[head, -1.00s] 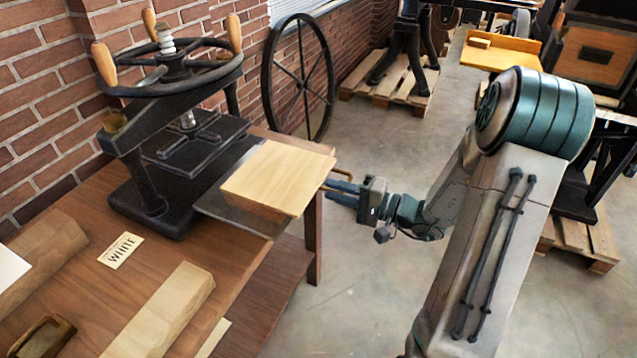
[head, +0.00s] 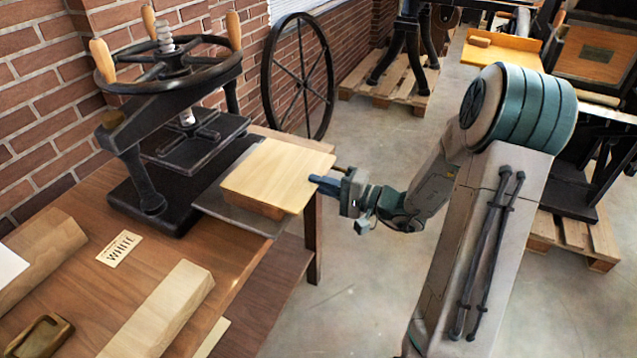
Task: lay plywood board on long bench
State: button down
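A pale square plywood board (head: 277,175) lies flat on top of a reddish-brown block (head: 252,203). The block rests on a grey plate (head: 222,206) that sticks out from the black hand press (head: 150,190). My gripper (head: 322,184) comes in from the right, with its blue fingers at the right edge of the board, level with it. The near finger hides the far one, and I cannot tell whether they touch or hold the board. The brown wooden bench (head: 95,280) carries the press.
A large spoked wheel (head: 298,78) leans at the brick wall. The concrete floor (head: 365,290) right of the bench is clear.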

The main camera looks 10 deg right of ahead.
jog(key=shift+r+p, duration=0.55)
jog(key=shift+r, duration=1.05)
jog(key=shift+f, duration=0.1)
jog(key=shift+d, duration=0.1)
jog(key=r+b+v, duration=0.1)
jog(key=r+v, duration=0.2)
jog(key=v, duration=1.9)
jog(key=shift+s, duration=0.1)
